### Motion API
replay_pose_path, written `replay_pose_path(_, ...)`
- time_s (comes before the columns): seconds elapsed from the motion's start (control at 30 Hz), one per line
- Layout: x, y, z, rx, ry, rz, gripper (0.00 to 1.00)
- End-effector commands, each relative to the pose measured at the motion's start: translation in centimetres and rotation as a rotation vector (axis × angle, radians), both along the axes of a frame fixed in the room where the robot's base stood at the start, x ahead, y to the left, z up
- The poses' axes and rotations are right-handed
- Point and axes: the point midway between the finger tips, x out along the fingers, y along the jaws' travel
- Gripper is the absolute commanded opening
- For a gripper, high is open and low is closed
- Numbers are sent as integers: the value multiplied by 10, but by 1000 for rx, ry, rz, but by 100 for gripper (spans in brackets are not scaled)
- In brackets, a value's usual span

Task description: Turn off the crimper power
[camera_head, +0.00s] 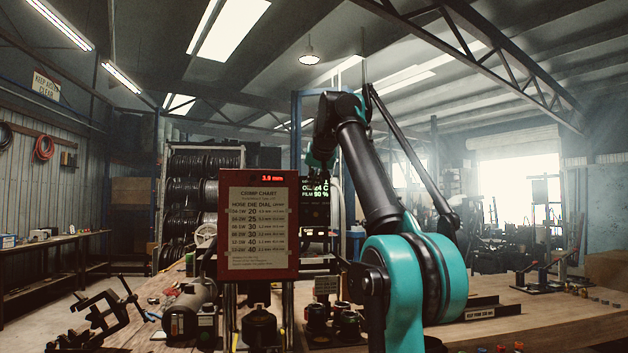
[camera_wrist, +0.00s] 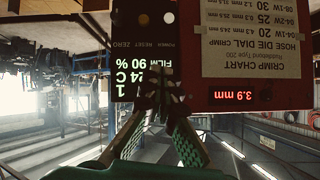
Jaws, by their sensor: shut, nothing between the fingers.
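The crimper has a red front panel (camera_head: 258,225) with a paper crimp chart and a red 3.9 mm readout. Beside it is a dark control box (camera_head: 316,190) with a lit display showing 24 C and film 90 %. In the wrist view, which is upside down, the control box (camera_wrist: 126,45) carries the labels POWER, RESET and ZERO. A pale round button (camera_wrist: 168,18) sits by the POWER label, with a dimmer one beside it. My gripper (camera_wrist: 163,78) is shut and empty, its fingertips in front of the control box, overlapping the display's edge. Contact cannot be told.
A wooden bench (camera_head: 540,312) runs under the crimper. Dark cylindrical dies (camera_head: 258,326) and a tank-like cylinder (camera_head: 190,312) stand close around it. A clamp-like black fixture (camera_head: 100,315) is at the left. Hose reels (camera_head: 190,195) stand behind. The bench's right part has open room.

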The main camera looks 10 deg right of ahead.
Motion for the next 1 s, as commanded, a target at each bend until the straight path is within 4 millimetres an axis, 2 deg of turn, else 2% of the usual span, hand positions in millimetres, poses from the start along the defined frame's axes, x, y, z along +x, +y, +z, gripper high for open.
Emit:
replay_pose_path(0.27, 43, 3, -27, 0, 0, 0, 0)
replay_pose_path(0.63, 32, 9, -59, -1, 0, 1, 0)
replay_pose_path(1.0, 30, 10, -64, 0, 0, 0, 0)
